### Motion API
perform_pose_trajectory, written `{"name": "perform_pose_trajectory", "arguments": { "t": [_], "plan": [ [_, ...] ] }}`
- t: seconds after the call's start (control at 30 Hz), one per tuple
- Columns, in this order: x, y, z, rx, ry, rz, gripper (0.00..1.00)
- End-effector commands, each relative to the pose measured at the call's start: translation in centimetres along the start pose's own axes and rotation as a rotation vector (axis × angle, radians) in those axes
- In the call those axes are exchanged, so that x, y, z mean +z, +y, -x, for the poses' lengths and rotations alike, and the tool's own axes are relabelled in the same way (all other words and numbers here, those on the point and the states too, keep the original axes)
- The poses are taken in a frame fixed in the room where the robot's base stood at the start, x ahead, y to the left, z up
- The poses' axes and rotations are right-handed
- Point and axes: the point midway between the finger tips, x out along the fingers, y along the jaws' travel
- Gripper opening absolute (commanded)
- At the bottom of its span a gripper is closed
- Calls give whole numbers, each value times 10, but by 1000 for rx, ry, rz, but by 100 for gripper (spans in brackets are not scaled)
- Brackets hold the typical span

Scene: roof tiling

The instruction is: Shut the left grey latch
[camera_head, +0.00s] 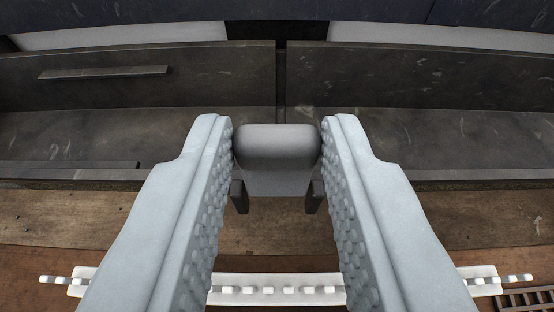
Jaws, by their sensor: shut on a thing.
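A grey latch (277,150) with a rounded top sits in the middle of the view. My gripper (277,147) has its two pale, studded fingers on either side of the latch, with the fingertips touching its sides. My gripper is shut on the latch. Two short dark brackets (239,197) flank the latch's lower part. The latch's lower end and the place where it is fixed are not clear from this view.
Dark slate-like panels (140,75) lie behind the latch, split by a dark vertical gap. A wooden plank (80,218) runs across below them. A white toothed strip (277,289) crosses the bottom, with a dark grille (526,299) at lower right.

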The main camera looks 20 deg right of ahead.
Motion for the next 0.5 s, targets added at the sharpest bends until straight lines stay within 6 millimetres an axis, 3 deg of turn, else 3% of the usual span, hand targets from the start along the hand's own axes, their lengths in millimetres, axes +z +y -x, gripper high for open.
{"name": "perform_pose_trajectory", "arguments": {
  "t": [0.5],
  "plan": [
    [-8, 0, -9, 0, -167, 0, 5]
  ]
}}
